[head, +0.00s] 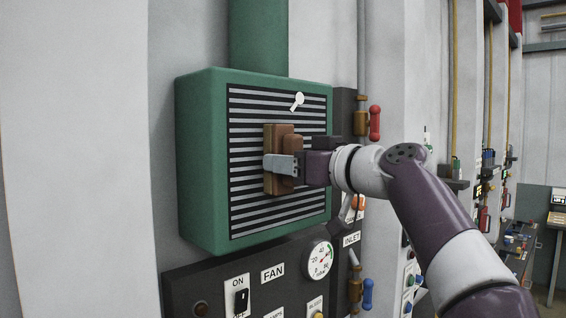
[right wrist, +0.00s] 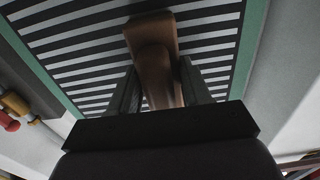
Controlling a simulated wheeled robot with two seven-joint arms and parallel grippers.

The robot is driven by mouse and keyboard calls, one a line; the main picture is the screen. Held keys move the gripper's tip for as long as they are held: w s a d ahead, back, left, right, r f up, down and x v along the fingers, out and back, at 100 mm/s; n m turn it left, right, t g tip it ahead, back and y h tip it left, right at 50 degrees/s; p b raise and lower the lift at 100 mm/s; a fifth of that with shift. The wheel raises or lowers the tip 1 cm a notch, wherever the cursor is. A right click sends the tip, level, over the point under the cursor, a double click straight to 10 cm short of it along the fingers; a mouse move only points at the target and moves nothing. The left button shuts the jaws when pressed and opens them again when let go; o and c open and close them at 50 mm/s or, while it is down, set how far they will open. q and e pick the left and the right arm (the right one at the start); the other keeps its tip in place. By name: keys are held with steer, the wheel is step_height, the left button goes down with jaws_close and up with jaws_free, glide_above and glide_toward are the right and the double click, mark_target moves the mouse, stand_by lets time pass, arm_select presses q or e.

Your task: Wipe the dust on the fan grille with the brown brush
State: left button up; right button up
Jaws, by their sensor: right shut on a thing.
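The fan grille (head: 245,205) is a set of black and grey horizontal slats on the front of a green box on the wall. The brown brush (head: 271,143) is upright against the middle of the grille; I cannot tell whether it touches the slats. My right gripper (head: 287,166) is shut on the brush from the right. In the right wrist view the brush (right wrist: 152,32) is between the two fingers, with the grille slats (right wrist: 85,45) behind it. My left gripper is not in view.
Below the box is a dark panel with a FAN label (head: 272,272), a switch (head: 241,299) and a round gauge (head: 319,259). A red-handled valve (head: 374,123) stands right of the box.

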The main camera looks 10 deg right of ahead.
steer(key=w+d+p, duration=0.5)
steer(key=d+p, duration=0.3)
steer(key=p, duration=0.1)
steer(key=shift+w+d+p, duration=0.25)
steer(key=shift+d+p, duration=0.05)
steer(key=shift+p, duration=0.05)
stand_by(0.3)
